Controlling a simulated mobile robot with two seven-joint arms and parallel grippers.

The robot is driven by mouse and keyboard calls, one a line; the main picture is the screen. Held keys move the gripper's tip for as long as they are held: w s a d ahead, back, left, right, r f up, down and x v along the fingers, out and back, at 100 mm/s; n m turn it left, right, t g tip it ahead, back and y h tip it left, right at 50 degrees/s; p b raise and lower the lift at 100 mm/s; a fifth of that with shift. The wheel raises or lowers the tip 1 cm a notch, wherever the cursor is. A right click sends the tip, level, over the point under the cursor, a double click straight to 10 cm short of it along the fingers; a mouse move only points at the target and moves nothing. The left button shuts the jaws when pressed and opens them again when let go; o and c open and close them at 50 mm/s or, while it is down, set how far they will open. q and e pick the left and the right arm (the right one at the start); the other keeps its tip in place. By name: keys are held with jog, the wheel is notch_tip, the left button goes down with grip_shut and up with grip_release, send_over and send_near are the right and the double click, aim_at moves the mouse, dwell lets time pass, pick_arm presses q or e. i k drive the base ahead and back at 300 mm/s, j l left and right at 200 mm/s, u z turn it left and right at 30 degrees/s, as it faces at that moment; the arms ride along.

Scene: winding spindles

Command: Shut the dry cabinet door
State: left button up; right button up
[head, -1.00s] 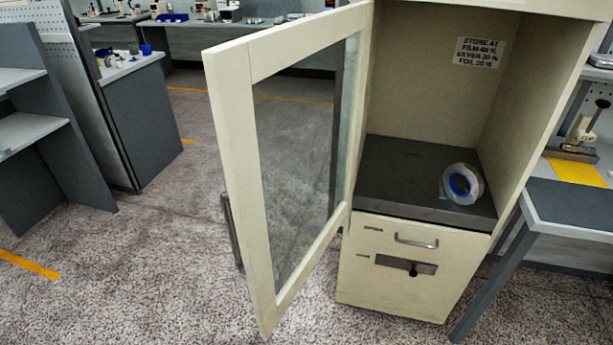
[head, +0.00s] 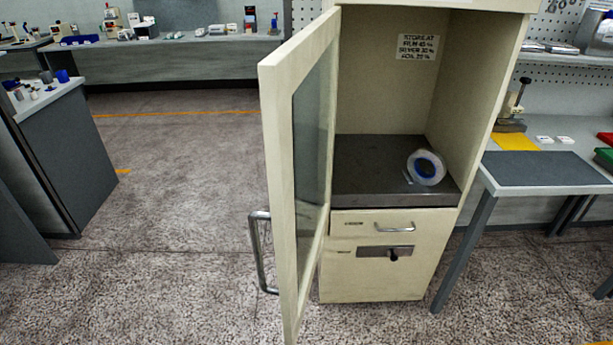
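The dry cabinet (head: 478,105) stands right of centre, cream-coloured, with its upper compartment uncovered. Its glazed door (head: 283,165) is hinged on the left side and stands wide open, swung out toward me and seen at a steep angle. The door's metal bar handle (head: 258,255) is on its outer face, low on the left. A roll with a blue core (head: 426,168) sits on the dark shelf inside. Neither of my grippers is in view.
A workbench (head: 545,173) with a dark mat stands close to the cabinet's right. A grey bench (head: 65,150) is at the left, and a long bench (head: 180,50) runs along the back. The speckled floor (head: 165,200) left of the door is clear.

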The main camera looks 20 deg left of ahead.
aim_at(281, 74)
jog(key=i+j+z, duration=0.15)
jog(key=j, duration=0.3)
jog(key=j+z, duration=0.2)
jog(key=j, duration=0.2)
jog(key=i+j, duration=0.15)
jog(key=j, duration=0.15)
jog(key=i+j+z, duration=0.1)
jog(key=j, duration=0.25)
jog(key=k+j+z, duration=0.1)
jog(key=z, duration=0.2)
jog(key=k+j+z, duration=0.15)
jog(key=j+z, duration=0.2)
jog(key=k+j+u, duration=0.1)
jog(key=u, duration=0.25)
